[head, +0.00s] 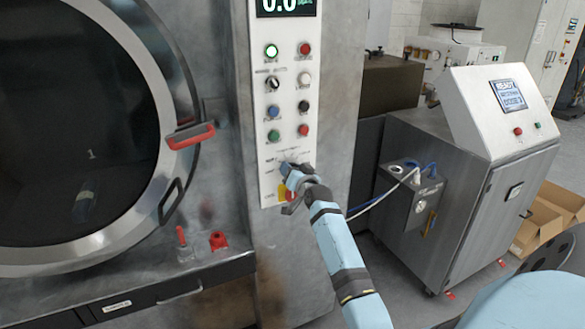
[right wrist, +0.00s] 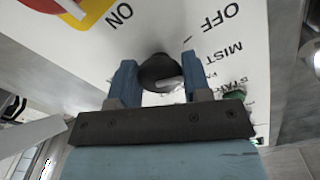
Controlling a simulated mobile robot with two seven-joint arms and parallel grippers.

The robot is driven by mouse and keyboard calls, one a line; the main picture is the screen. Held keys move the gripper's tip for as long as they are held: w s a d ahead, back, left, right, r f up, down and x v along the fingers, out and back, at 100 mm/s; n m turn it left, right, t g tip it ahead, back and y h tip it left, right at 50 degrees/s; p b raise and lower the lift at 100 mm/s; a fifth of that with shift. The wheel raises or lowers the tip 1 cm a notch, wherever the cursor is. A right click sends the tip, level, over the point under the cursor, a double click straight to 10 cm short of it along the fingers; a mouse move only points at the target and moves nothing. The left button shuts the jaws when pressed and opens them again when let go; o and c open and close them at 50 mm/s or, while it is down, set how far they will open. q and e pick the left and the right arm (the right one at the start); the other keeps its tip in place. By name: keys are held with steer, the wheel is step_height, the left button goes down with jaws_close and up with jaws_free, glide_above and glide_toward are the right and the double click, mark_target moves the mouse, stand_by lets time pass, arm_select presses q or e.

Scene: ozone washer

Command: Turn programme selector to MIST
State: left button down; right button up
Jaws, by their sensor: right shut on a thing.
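The programme selector is a dark round knob (right wrist: 160,70) with a pale mark on its near side, on the white control panel (right wrist: 265,60). In the right wrist view, printed words OFF and MIST stand to its right, with further words partly hidden below them. My right gripper (right wrist: 160,78) is shut on the knob, one blue finger on each side. In the head view my right gripper (head: 296,173) is at the low part of the panel and hides most of the selector. The knob's exact pointing direction is hard to tell. My left gripper is not in view.
A red and yellow switch (right wrist: 72,12) marked ON sits close by. Buttons and lamps, including a lit green one (head: 271,50), fill the panel above. A round door (head: 170,70) with a red handle (head: 190,136) is at left. A steel cabinet (head: 470,190) stands at right.

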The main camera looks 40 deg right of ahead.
steer(key=shift+m+p, duration=0.4)
steer(key=shift+m, duration=0.9)
steer(key=o, duration=0.8)
steer(key=shift+o, duration=0.2)
steer(key=b+v, duration=0.2)
steer(key=v, duration=1.2)
